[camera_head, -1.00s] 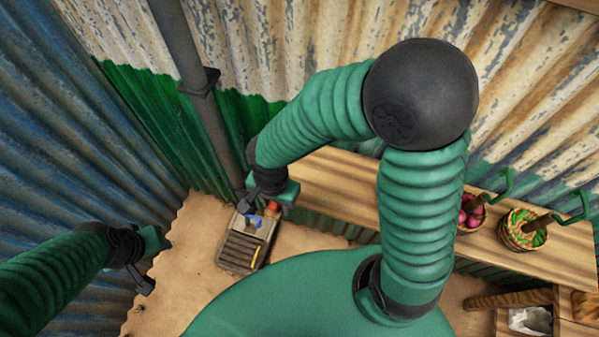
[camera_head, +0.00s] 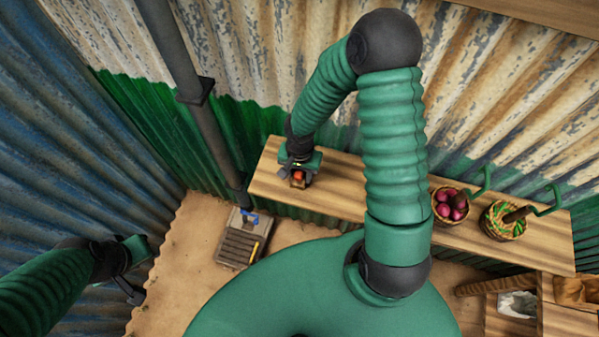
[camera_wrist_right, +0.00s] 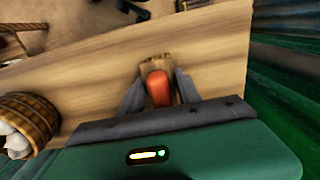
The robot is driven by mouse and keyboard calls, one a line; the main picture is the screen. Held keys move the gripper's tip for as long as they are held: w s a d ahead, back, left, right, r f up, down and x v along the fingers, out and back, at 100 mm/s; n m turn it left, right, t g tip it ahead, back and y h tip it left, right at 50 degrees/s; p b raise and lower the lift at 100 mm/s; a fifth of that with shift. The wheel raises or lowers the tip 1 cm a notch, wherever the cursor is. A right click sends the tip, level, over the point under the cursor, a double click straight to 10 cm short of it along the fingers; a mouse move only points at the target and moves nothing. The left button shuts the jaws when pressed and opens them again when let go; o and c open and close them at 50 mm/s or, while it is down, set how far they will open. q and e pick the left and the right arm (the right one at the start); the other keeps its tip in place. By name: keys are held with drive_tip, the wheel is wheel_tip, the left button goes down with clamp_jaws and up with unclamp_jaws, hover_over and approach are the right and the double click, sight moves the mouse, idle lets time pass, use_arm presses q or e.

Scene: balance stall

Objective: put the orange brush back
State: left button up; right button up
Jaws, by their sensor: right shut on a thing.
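The orange brush (camera_wrist_right: 159,88) is between the fingers of my right gripper (camera_wrist_right: 160,92), which is shut on it. In the head view the orange brush (camera_head: 298,175) shows as a small orange spot at my right gripper (camera_head: 299,178), over the left end of the wooden shelf (camera_head: 345,195). A brown part of the brush shows beyond the orange part in the wrist view. I cannot tell whether the brush touches the shelf. My left gripper (camera_head: 140,272) is at the lower left, away from the shelf; its jaws are too unclear to judge.
A crate (camera_head: 238,247) with a blue and a yellow item stands on the sandy floor below the shelf. A basket of purple produce (camera_head: 450,204) and a basket with green produce (camera_head: 502,220) stand on the right of the shelf. A dark post (camera_head: 205,120) rises at the left.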

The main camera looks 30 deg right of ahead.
sight(299, 172)
drive_tip(key=o, duration=1.2)
drive_tip(key=shift+a, duration=0.1)
wheel_tip(299, 172, up, 12)
drive_tip(key=shift+f+p, duration=0.1)
drive_tip(key=shift+p, duration=0.8)
drive_tip(key=shift+s+a+r+n, duration=0.15)
drive_tip(key=shift+s+r+n, duration=0.15)
drive_tip(key=shift+n, duration=0.1)
drive_tip(key=shift+s+a+r+n+t, duration=0.5)
drive_tip(key=shift+r+n, duration=0.2)
drive_tip(key=shift+n, duration=0.85)
drive_tip(key=shift+s+a+r+n+t, duration=0.35)
drive_tip(key=shift+s+a+r+n, duration=0.3)
drive_tip(key=shift+n, duration=0.85)
drive_tip(key=shift+s+a+r+n+t, duration=0.5)
drive_tip(key=shift+r+n, duration=0.25)
drive_tip(key=shift+n, duration=0.8)
